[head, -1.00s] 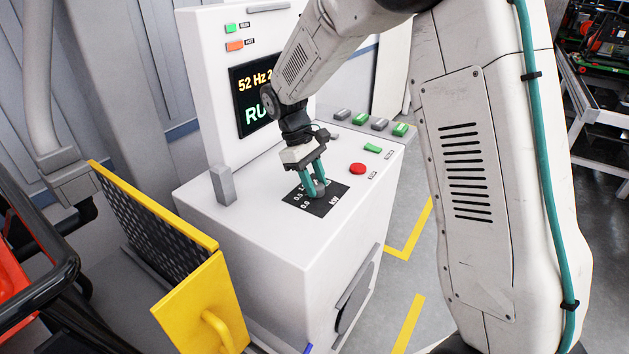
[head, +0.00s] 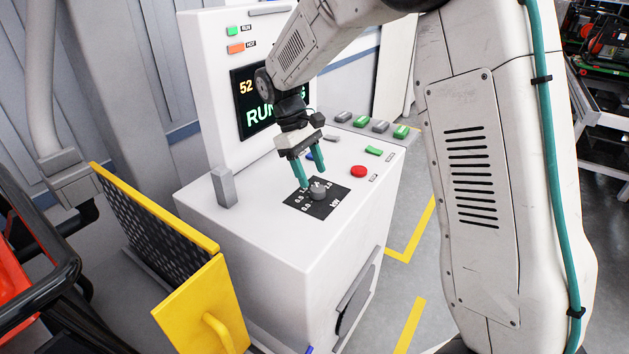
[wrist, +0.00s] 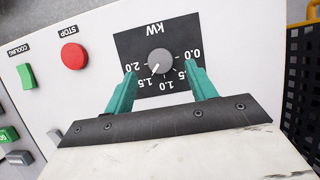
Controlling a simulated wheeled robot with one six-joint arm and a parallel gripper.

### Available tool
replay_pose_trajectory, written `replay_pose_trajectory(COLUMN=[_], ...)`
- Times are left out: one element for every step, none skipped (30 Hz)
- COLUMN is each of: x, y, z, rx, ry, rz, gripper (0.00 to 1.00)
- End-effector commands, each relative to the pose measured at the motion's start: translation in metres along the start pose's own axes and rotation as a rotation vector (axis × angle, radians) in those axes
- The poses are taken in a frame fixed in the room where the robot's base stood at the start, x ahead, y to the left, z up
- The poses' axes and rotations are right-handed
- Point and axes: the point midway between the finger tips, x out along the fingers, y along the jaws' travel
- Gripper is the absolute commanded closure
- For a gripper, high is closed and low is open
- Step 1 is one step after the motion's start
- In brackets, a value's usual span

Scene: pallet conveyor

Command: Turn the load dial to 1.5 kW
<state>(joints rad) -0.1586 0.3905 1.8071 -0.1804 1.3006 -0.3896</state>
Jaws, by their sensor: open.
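The load dial (head: 318,191) is a round grey knob on a black kW scale plate (head: 303,206) on top of the white cabinet. In the wrist view the dial (wrist: 160,61) has a white pointer mark aimed down-left, toward the 1.5 marking. The scale reads from 0.0 to 2.0 and appears upside down there. My gripper (head: 312,182) is open and empty, with its teal fingers above the dial and apart from it. In the wrist view the fingers of my gripper (wrist: 161,72) stand wide on either side of the dial.
A red STOP button (head: 358,171) and a green button (head: 374,151) are beside the plate. The display (head: 250,102) behind is partly covered by my arm. A grey upright block (head: 223,187) stands on the cabinet's left. A yellow guard (head: 205,300) is at the left.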

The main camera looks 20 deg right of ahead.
Motion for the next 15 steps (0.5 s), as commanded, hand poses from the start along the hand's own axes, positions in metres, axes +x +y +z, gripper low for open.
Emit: replay_pose_trajectory(x=[-0.01,-0.015,-0.02,-0.024,-0.028,-0.031,-0.034,-0.036,-0.038,-0.038,-0.039,-0.039,-0.039,-0.039,-0.039], y=[0.0,0.0,0.0,0.0,0.0,0.0,0.0,0.0,0.0,0.0,0.0,0.0,0.0,0.0,0.0], z=[-0.001,-0.001,-0.001,-0.001,-0.001,-0.001,-0.001,-0.001,-0.001,-0.001,0.0,0.0,0.0,0.0,0.0], rx=[0.0,0.0,0.0,0.0,0.0,-0.001,-0.001,0.0,0.0,0.0,-0.001,-0.001,-0.001,-0.001,-0.001], ry=[0.003,0.002,0.002,0.002,0.001,0.0,0.001,0.001,0.0,0.0,-0.001,-0.001,-0.001,-0.001,-0.001], rz=[0.002,0.001,0.001,0.001,0.001,0.0,0.0,0.0,0.0,0.0,0.0,0.0,-0.001,-0.001,0.0], gripper=[0.44,0.44,0.44,0.44,0.44,0.44,0.44,0.44,0.44,0.44,0.44,0.44,0.44,0.44,0.44])
